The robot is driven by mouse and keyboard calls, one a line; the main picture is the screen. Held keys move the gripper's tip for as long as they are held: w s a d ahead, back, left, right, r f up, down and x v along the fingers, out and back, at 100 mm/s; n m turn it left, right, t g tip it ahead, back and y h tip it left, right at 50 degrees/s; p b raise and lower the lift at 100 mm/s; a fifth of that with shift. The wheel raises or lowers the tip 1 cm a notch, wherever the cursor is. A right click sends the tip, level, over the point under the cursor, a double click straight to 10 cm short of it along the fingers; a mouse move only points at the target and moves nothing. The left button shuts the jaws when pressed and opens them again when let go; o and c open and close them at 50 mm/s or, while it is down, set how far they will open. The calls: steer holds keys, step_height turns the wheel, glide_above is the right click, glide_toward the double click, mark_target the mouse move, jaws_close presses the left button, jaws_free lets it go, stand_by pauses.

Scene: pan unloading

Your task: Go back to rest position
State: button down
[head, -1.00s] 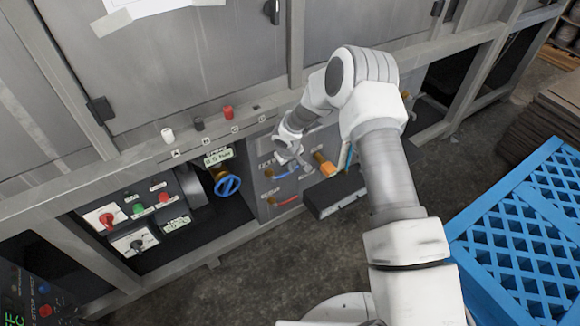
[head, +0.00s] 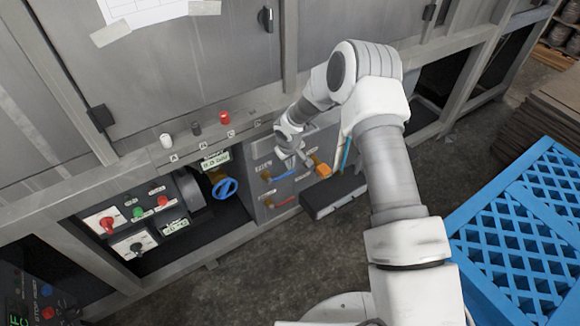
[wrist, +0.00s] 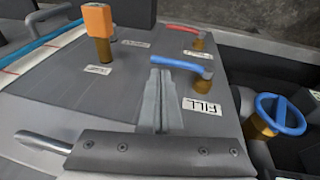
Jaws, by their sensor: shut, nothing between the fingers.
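My gripper (wrist: 158,98) is shut and empty in the wrist view, its fingers pointing toward a panel with valve handles. In the head view my gripper (head: 295,160) is small and sits at the front of this panel, close to the blue lever. The blue lever (wrist: 180,63), by a FILL label, lies just beyond the fingertips; I cannot tell whether they touch. A red lever (wrist: 184,28) and an orange-topped handle (wrist: 98,20) stand farther along the panel.
A blue wheel (head: 226,187) is left of the panel, with switches and buttons (head: 138,212) farther left. A dark box (head: 333,194) juts out below my arm. A blue lattice crate (head: 520,230) stands at the right. The floor (head: 270,260) in front is clear.

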steer(key=d+p+v, duration=0.1)
steer(key=p+v, duration=0.1)
steer(key=v, duration=0.7)
steer(key=shift+w+d+r, duration=0.2)
steer(key=shift+w+r, duration=0.15)
steer(key=shift+r, duration=0.05)
steer(key=s+d+r+m+h, duration=0.1)
steer(key=s+d+r, duration=0.25)
steer(key=r, duration=0.55)
steer(key=s+d+r+m+t, duration=0.1)
steer(key=s+d+r, duration=0.25)
steer(key=r, duration=0.45)
steer(key=s+d+r+m+h, duration=0.1)
steer(key=s+d+r, duration=0.25)
steer(key=r, duration=0.55)
steer(key=s+d+r+m+t+y, duration=0.15)
steer(key=s+r, duration=0.25)
steer(key=s, duration=0.7)
steer(key=s+d+r+m+y, duration=0.1)
steer(key=s+d+r+m, duration=0.25)
steer(key=s, duration=0.85)
step_height(320, 180, up, 19)
steer(key=n+p, duration=0.1)
steer(key=p, duration=1.7)
steer(key=shift+w+a, duration=0.25)
steer(key=shift+a, duration=0.2)
steer(key=shift+f, duration=0.1)
